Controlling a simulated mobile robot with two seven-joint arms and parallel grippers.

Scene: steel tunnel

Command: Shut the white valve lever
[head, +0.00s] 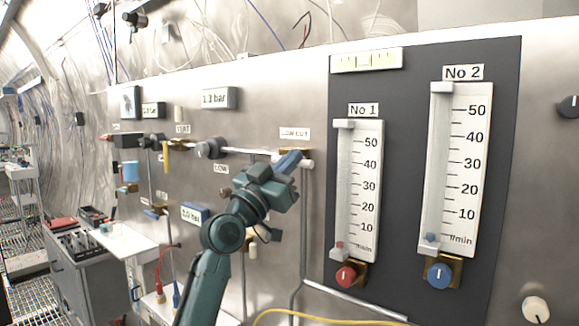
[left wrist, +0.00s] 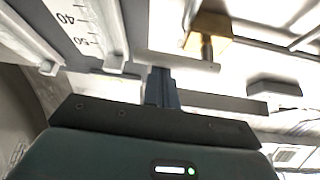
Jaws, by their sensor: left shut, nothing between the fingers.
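A short white bar (head: 305,164), which looks like the valve lever, shows just right of my left gripper (head: 289,162) below the "LOW CUT" label. In the left wrist view a pale bar (left wrist: 180,63) lies across the tips of the shut left gripper (left wrist: 161,85), with a brass block (left wrist: 207,32) behind it. The fingertips are at or very close to this bar; I cannot tell whether they touch. The gripper holds nothing. The gripper and arm hide part of the valve. My right gripper is not in view.
A dark panel (head: 403,75) with two flow gauges stands right of the gripper. A thin upright pipe (head: 303,220) runs below the bar. A yellow hose (head: 320,314) lies low in front. A bench (head: 125,240) and carts stand at left.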

